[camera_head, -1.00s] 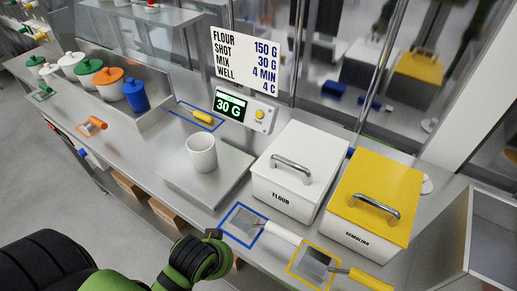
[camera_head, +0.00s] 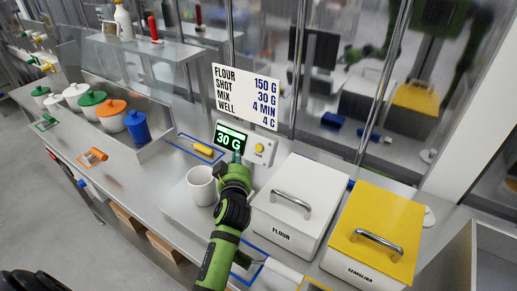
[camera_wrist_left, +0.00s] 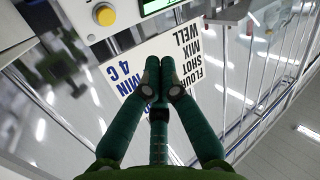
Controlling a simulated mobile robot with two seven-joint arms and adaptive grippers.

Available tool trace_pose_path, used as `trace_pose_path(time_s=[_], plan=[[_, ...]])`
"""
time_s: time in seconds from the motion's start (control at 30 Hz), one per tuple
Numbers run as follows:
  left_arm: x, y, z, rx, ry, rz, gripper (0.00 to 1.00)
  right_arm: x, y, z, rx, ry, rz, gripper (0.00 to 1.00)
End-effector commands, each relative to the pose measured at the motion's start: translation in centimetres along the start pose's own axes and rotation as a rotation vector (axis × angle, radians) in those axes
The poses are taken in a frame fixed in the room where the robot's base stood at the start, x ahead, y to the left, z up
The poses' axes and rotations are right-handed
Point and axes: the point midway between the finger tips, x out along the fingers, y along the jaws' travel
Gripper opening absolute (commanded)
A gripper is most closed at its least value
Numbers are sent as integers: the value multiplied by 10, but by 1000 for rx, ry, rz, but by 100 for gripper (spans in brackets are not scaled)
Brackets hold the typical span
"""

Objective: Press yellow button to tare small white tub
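The small white tub (camera_head: 201,186) stands upright on the steel scale platform (camera_head: 178,212). Behind it is the scale's display panel (camera_head: 231,136), lit green with "30 G". The round yellow button (camera_head: 259,148) sits on a white box right of the display; it also shows at the top left of the left wrist view (camera_wrist_left: 104,15). My left gripper (camera_head: 237,158) is just in front of the panel, left of the button and right of the tub. In the left wrist view its fingers (camera_wrist_left: 163,75) are together and empty, apart from the button. My right gripper is not in view.
The white flour bin (camera_head: 285,232) and yellow-lidded semolina bin (camera_head: 388,215) stand right of my arm. A sign (camera_head: 246,95) hangs above the display. A yellow-handled tool (camera_head: 203,149) lies left of the display. Lidded pots (camera_head: 110,115) stand farther left.

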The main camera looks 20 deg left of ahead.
Motion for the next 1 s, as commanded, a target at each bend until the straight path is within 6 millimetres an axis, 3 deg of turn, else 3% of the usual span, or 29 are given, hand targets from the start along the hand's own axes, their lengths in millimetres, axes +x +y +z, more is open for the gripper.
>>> trace_pose_path(time_s=[0.47, 1.0], plan=[[5, 4, -1, -9, 14, 7, 0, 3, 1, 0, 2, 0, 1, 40], [58, 32, 30, -9, 16, 8, 0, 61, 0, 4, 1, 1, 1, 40]])
